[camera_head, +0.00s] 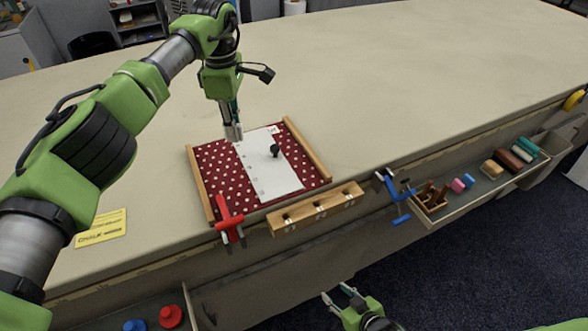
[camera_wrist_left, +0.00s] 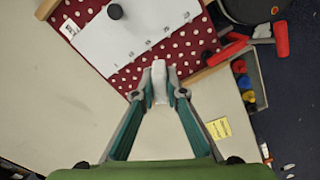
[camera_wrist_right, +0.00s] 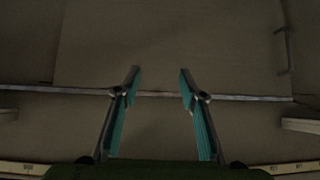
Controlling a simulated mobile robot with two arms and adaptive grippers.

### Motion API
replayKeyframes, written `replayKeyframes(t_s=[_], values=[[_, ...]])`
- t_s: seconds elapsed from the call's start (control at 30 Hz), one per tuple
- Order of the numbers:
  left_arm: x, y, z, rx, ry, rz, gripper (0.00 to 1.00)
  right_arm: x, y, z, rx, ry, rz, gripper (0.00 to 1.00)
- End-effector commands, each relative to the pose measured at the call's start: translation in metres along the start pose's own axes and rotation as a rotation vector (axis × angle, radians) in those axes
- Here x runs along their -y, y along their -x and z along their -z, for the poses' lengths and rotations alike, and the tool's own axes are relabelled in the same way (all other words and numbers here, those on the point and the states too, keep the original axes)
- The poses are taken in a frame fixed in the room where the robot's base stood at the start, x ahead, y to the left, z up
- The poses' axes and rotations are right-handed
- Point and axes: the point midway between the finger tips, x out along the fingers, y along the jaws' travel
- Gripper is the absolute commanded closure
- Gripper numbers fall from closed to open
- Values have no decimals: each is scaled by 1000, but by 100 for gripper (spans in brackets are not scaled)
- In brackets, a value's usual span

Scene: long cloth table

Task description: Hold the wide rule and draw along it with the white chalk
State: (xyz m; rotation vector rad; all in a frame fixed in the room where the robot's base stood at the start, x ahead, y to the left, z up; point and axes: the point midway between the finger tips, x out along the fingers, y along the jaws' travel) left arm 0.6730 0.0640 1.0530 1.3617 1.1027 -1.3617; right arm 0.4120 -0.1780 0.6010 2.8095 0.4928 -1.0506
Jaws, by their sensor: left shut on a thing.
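The wide rule (camera_head: 272,178) is a white plate with a black knob and marks along its left edge. It lies on red cloth with white dots (camera_head: 212,165) between wooden side rails; the left wrist view shows part of it (camera_wrist_left: 105,40). My left gripper (camera_head: 233,135) is shut on the white chalk (camera_wrist_left: 160,82), pointing down beside the rule's marked edge toward its back end. I cannot tell whether the chalk touches the cloth. My right gripper (camera_head: 342,294) is open and empty, low in front of the table; its parted fingers also show in the right wrist view (camera_wrist_right: 160,80).
A red clamp (camera_head: 228,218) and a wooden block with holes (camera_head: 317,208) stand at the board's front edge. A blue clamp (camera_head: 398,192) and a tray of tools and coloured blocks (camera_head: 480,187) hang along the front right. The table behind is clear.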

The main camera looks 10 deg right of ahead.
Motion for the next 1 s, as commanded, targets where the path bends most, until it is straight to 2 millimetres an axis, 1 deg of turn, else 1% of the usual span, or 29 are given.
replayKeyframes(t_s=[0.03,0.07,0.1,0.17,0.2,0.3,0.4,0.5,0.57,0.63,0.67,0.7,0.87,1.0], values=[[0,0,0,0,0,0,100,6,3,31,-58,10,24,62],[0,0,0,0,0,0,100,11,5,48,-91,11,39,62],[0,0,0,0,0,0,100,18,10,71,-136,14,61,62],[0,0,0,0,0,0,100,30,18,104,-200,16,95,62],[0,0,0,0,0,0,100,38,25,124,-241,19,120,62],[0,0,0,0,0,0,100,61,46,171,-337,18,184,62],[0,0,0,0,0,0,100,82,68,209,-415,13,243,62],[0,0,0,0,0,0,100,98,90,240,-480,3,296,62],[0,0,0,0,0,0,100,103,103,259,-518,-14,324,62],[0,0,0,0,0,0,100,104,115,284,-558,-39,344,62],[0,0,0,0,0,0,100,102,116,296,-571,-47,345,62],[0,0,0,0,0,0,100,100,114,312,-579,-47,333,62],[0,0,0,0,0,0,100,92,94,346,-545,-4,245,62],[0,0,0,0,0,0,100,77,79,376,-502,18,144,62]])
